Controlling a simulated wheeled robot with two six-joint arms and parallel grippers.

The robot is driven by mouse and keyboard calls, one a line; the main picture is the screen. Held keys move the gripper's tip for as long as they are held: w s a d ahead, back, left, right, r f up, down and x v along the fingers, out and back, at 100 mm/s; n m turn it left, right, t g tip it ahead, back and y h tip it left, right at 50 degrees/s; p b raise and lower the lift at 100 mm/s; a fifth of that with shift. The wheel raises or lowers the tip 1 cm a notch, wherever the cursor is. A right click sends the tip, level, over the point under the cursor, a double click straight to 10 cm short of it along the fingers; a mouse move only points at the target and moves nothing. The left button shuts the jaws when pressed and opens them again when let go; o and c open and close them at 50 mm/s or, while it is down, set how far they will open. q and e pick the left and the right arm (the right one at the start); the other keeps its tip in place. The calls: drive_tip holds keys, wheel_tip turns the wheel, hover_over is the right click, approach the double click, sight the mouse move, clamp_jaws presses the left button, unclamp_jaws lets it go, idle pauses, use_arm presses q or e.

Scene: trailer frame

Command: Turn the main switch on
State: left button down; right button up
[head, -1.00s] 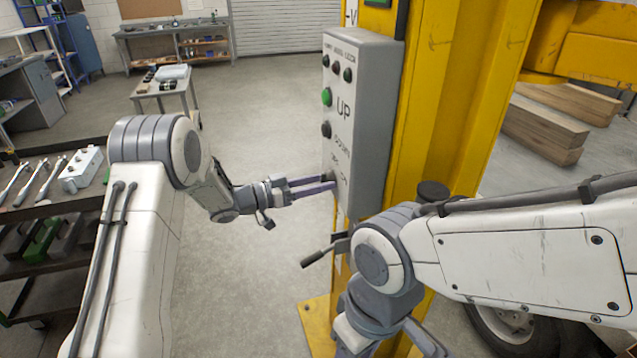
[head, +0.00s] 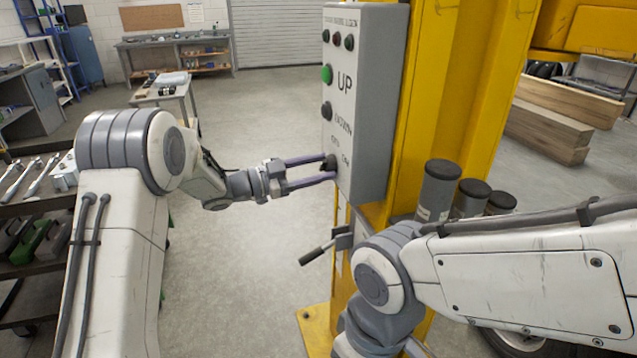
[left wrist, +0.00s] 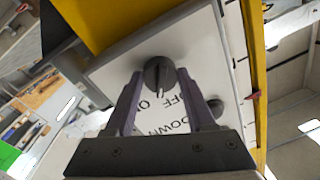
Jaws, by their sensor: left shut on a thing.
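The main switch (head: 329,163) is a dark rotary knob low on the grey control box (head: 372,110), beside OFF and ON lettering. My left gripper (head: 334,169) reaches it from the left, with its two fingers on either side of the knob. In the left wrist view the knob (left wrist: 159,72) sits between the fingertips (left wrist: 160,80), and the gripper is shut on it. A pale mark on the knob faces the lettering; I cannot tell exactly which word it points at. My right arm crosses at the lower right; its fingers are not visible.
The box is fixed to a yellow column (head: 430,100). Above the switch are the green UP button (head: 327,74) and the dark DOWN button (head: 326,111). A lever (head: 318,254) juts out below. Dark-capped cylinders (head: 438,190) stand right. A tool cart (head: 30,215) stands left; the central floor is clear.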

use_arm(q)
drive_tip(key=m+b, duration=0.1)
drive_tip(key=b, duration=0.1)
drive_tip(key=m+b, duration=0.2)
drive_tip(key=shift+f, duration=0.3)
drive_tip(key=shift+r+m+h+b, duration=0.25)
drive_tip(key=shift+m+h+b, duration=0.05)
drive_tip(key=shift+m+b, duration=1)
drive_tip(key=shift+c, duration=1.2)
unclamp_jaws()
drive_tip(key=v, duration=1)
drive_tip(key=shift+a+b, duration=0.3)
drive_tip(key=shift+b, duration=0.15)
drive_tip(key=shift+r, duration=0.1)
